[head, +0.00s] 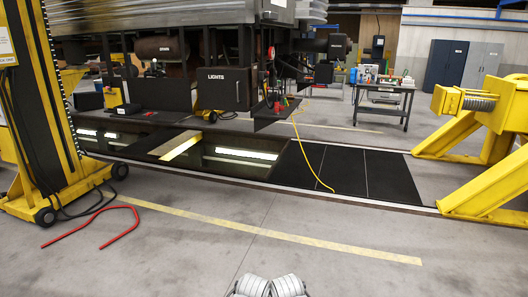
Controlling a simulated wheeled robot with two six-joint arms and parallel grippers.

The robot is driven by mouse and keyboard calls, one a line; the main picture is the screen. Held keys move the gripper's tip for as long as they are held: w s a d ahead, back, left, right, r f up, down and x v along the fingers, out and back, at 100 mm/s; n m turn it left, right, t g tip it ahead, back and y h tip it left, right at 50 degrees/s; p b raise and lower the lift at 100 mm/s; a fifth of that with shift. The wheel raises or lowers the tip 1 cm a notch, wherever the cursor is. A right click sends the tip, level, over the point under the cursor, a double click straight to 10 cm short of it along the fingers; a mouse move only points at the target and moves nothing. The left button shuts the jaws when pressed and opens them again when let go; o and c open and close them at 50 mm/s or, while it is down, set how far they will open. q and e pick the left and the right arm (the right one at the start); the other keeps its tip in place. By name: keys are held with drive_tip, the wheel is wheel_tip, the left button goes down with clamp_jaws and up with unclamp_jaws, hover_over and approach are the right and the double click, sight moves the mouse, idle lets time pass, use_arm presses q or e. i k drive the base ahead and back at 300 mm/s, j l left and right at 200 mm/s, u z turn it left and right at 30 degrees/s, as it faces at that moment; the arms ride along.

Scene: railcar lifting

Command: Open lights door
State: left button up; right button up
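The black box labelled LIGHTS (223,89) hangs under the raised railcar, left of the picture's middle. Its front door, with the white lettering near the top, looks shut and flush. A small light mark shows near the door's right edge, too small to make out as a latch. No gripper can be made out in the head view. Only pale grey parts of mine show at the bottom middle edge, far from the box.
A pit with dark panels (380,176) lies between me and the railcar (160,15). A yellow cable (312,165) crosses it.

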sight(223, 90)
drive_tip(key=i, duration=1.95)
drive_tip(key=i+u, duration=0.1)
drive_tip(key=i, duration=0.5)
drive_tip(key=i+l, duration=0.15)
drive_tip(key=i, duration=0.5)
drive_tip(key=i+u, duration=0.15)
drive_tip(key=i, duration=0.45)
drive_tip(key=i+l+u, duration=0.2)
drive_tip(key=i, duration=0.2)
drive_tip(key=i+l+u, duration=0.2)
drive_tip(key=i, duration=0.15)
